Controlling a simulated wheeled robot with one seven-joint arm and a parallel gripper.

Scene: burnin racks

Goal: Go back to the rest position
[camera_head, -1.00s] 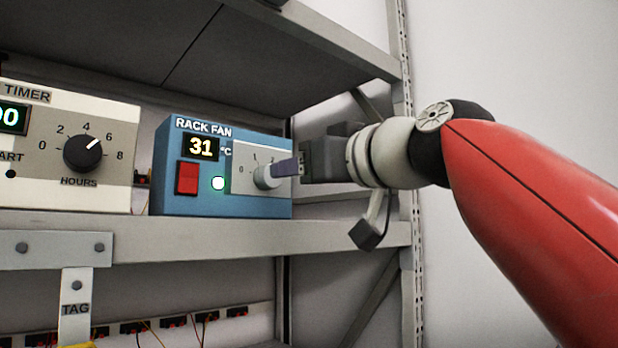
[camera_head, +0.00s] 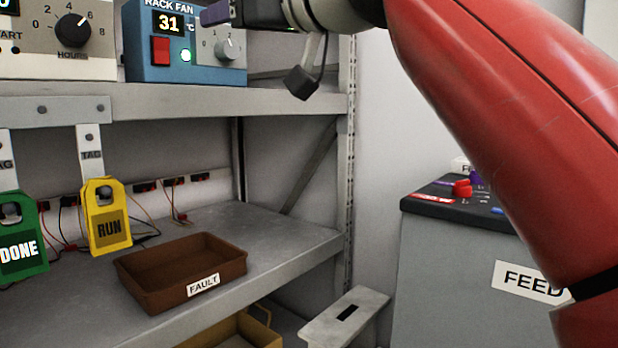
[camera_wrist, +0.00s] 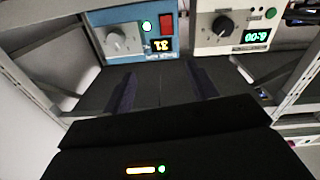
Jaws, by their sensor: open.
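My gripper (camera_head: 216,12) is at the top of the head view, just in front of and above the rack fan box. In the wrist view its two dark fingers (camera_wrist: 160,92) stand apart with nothing between them. The blue rack fan box (camera_head: 185,60) sits on the upper shelf and reads 31, with a lit green lamp and a red switch. Its grey knob (camera_head: 227,49) is free of my fingers; it also shows in the wrist view (camera_wrist: 117,42). My red arm crosses the right side of the head view.
A cream timer (camera_head: 40,62) stands left of the fan box. Below are a green DONE tag (camera_head: 18,225), a yellow RUN tag (camera_head: 107,207) and a brown FAULT tray (camera_head: 150,295). A grey FEED cabinet (camera_head: 440,270) stands at right, beside the shelf post (camera_head: 342,150).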

